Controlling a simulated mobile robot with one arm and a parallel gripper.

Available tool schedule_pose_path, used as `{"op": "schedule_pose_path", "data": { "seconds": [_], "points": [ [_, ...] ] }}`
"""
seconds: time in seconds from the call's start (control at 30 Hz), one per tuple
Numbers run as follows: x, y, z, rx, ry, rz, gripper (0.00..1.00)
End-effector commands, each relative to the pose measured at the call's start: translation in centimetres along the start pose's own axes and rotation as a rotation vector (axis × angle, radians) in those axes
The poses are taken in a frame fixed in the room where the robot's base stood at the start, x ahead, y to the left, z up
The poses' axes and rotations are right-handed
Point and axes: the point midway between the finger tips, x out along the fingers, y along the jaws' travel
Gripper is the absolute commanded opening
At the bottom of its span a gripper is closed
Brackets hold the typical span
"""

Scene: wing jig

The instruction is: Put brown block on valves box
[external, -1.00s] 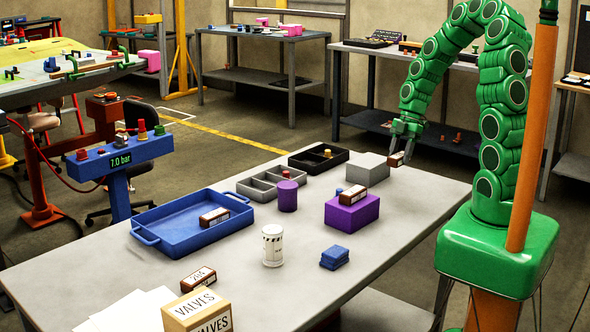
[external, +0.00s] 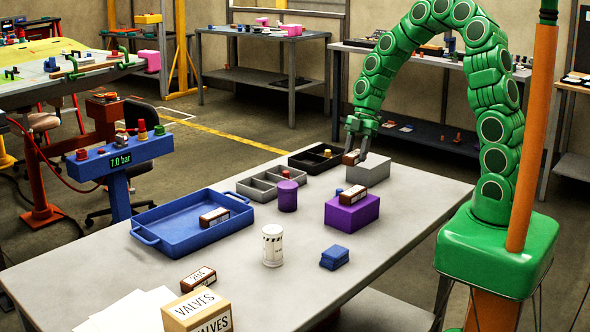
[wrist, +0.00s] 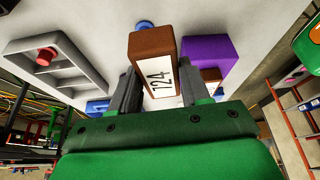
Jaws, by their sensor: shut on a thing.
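My gripper (external: 361,143) is shut on a brown block (external: 350,158), held above the back of the table. The valves box (external: 197,311), tan with white VALVES labels, stands at the table's front left, far from my gripper. Other brown blocks lie beside it (external: 198,279), in the blue tray (external: 214,217) and on the purple box (external: 354,195).
The blue tray (external: 150,241), grey divided tray (external: 246,190), black tray (external: 303,160), purple cylinder (external: 287,197), purple box (external: 352,213), white canister (external: 272,247), blue blocks (external: 334,258) and grey box (external: 378,171) stand on the table. The right front of the tabletop is clear.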

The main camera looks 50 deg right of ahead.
Motion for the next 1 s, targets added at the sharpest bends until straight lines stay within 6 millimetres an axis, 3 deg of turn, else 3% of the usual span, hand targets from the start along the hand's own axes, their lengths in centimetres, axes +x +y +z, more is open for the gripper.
{"op": "schedule_pose_path", "data": {
  "seconds": [0.53,1.0],
  "points": [
    [3.4,5.3,-12.8,-0.113,-0.001,-0.045,0.15],
    [7.1,6.1,-26.4,-0.229,-0.002,-0.094,0.15]
  ]
}}
